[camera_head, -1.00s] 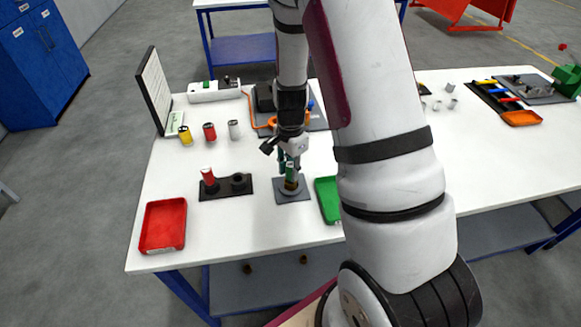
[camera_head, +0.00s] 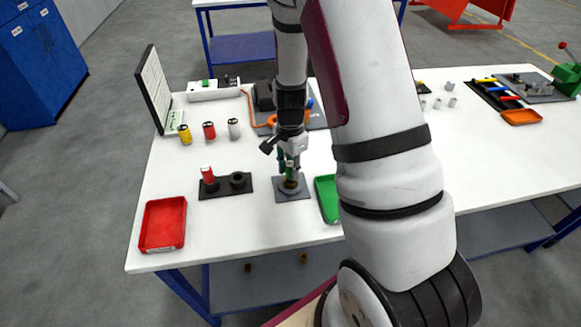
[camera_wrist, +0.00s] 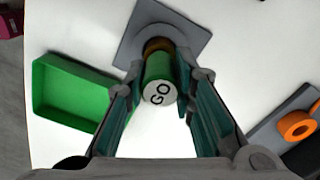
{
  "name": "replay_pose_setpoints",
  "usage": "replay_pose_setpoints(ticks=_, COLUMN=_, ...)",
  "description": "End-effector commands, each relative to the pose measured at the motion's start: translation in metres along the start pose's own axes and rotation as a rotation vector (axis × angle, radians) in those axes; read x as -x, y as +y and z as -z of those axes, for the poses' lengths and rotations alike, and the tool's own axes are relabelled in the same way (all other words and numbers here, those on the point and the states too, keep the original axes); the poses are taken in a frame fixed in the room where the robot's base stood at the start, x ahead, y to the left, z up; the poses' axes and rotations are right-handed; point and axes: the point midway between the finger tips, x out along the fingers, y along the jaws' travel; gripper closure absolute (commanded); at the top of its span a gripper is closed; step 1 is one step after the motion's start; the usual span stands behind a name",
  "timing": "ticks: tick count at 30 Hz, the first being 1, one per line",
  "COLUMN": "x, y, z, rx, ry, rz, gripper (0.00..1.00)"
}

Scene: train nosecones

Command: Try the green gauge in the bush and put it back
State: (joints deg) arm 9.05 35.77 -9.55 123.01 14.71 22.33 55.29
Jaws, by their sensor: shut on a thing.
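The green gauge (camera_wrist: 160,82) is upright between my fingers in the wrist view, with "GO" on its pale end face. It also shows as a small green part in the head view (camera_head: 290,173). My gripper (camera_head: 288,165) is shut on it, with a finger on each side in the wrist view (camera_wrist: 162,105). The gauge's lower end is at the brown bush (camera_wrist: 158,46), which sits on a grey square base plate (camera_head: 293,196). How deep the gauge sits in the bush is hard to tell.
A green tray (camera_head: 327,198) lies just right of the base plate. A dark two-socket holder (camera_head: 226,187) with a red gauge (camera_head: 207,174) and a red tray (camera_head: 163,224) are on the left. Yellow, red and white cylinders (camera_head: 209,130) stand behind.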

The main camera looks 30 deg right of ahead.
Motion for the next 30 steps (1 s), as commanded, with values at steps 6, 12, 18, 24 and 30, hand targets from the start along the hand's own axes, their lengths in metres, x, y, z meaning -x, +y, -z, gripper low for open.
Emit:
replay_pose_setpoints(ticks=6, x=0.0003, y=0.0003, z=-0.0001, rx=-0.001, ry=0.0, rz=0.0, gripper=1.0)
replay_pose_setpoints(ticks=12, x=0.0001, y=0.0001, z=0.0, rx=-0.001, ry=0.0, rz=0.0, gripper=1.0)
replay_pose_setpoints(ticks=18, x=-0.0012, y=0.0001, z=0.0, rx=-0.001, ry=0.0, rz=0.0, gripper=1.0)
replay_pose_setpoints(ticks=24, x=-0.0035, y=0.0001, z=-0.0001, rx=-0.001, ry=0.0, rz=0.0, gripper=1.0)
replay_pose_setpoints(ticks=30, x=-0.0057, y=0.0001, z=0.0, rx=-0.001, ry=0.0, rz=0.0, gripper=1.0)
